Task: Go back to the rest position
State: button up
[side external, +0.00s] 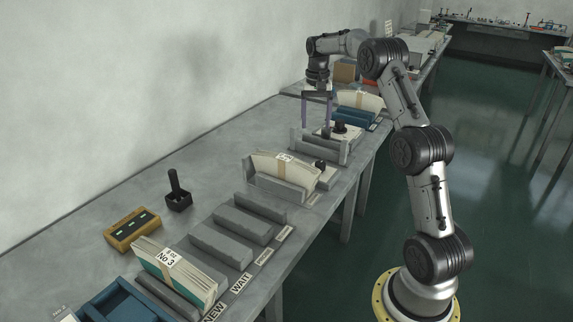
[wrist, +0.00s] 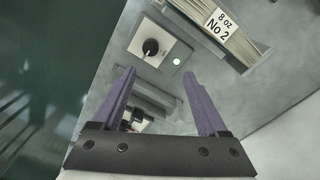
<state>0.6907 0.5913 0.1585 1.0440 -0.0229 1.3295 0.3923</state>
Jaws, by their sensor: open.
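My gripper (side external: 316,126) hangs pointing down over the bench in the side view, with its two purple fingers apart and nothing seen between them. The fingers are just above a grey slotted holder (side external: 318,150). In the wrist view my gripper (wrist: 158,72) is spread wide, with the bench surface and part of a grey holder (wrist: 150,98) showing between the fingers. A pale control box with a black knob (wrist: 150,47) lies beyond the fingertips, beside a lit round spot (wrist: 177,61). A stack of sheets labelled 8 oz No 2 (wrist: 222,32) sits past it.
A grey holder with cream sheets (side external: 285,160) stands nearer the camera. Empty grey racks (side external: 243,224), a No 3 stack (side external: 172,268), a yellow-brown box (side external: 132,229) and a black-handled tool (side external: 178,190) follow. A wall (side external: 130,80) runs along the bench's far side.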

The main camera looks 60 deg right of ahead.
jog(key=w+a+r+n+t, duration=0.1)
jog(key=w+a+r, duration=0.1)
jog(key=a+r, duration=0.55)
jog(key=s+a+r+n+t, duration=0.1)
jog(key=s+a+r+n, duration=0.1)
jog(key=s+a+r, duration=0.5)
jog(key=s+a+r+n+t, duration=0.2)
jog(key=a+r+n, duration=0.1)
jog(key=a, duration=0.8)
jog(key=s+a+f+n+t, duration=0.2)
jog(key=s+a+f+n, duration=0.15)
jog(key=s+a, duration=0.65)
jog(key=s+f+n, duration=0.3)
jog(key=s+f, duration=0.5)
jog(key=shift+d, duration=0.25)
